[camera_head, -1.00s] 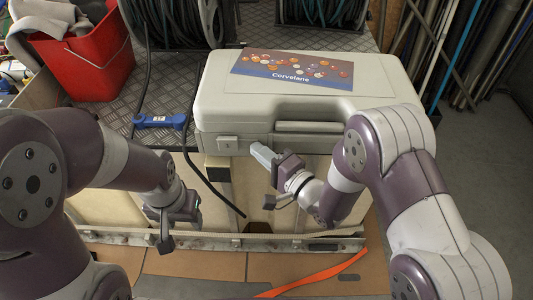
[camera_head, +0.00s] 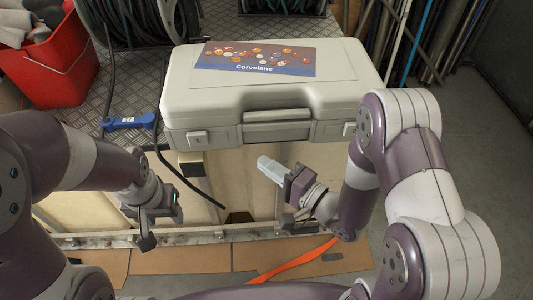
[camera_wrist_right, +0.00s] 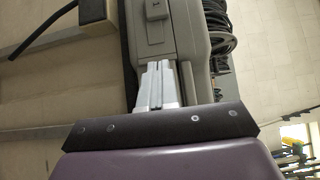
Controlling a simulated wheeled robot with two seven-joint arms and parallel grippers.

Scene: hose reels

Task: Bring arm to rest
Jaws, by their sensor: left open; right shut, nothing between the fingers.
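My right gripper (camera_head: 268,168) is shut and empty, in front of and below the front face of the grey case. In the right wrist view its closed fingers (camera_wrist_right: 158,88) point toward the case's side, with a gap I cannot judge. My left gripper (camera_head: 148,232) hangs low at the left, below the bed's edge and in front of the pale panels. Its fingers are small and partly hidden in this view; it holds nothing that I can see.
The grey case (camera_head: 340,75) labelled Corvelane stands on the metal plate floor (camera_head: 135,85). A blue-handled tool (camera_head: 130,122) with a black hose lies left of it. A red bucket (camera_head: 55,70) stands at the far left. An orange strap (camera_head: 295,260) lies at the front.

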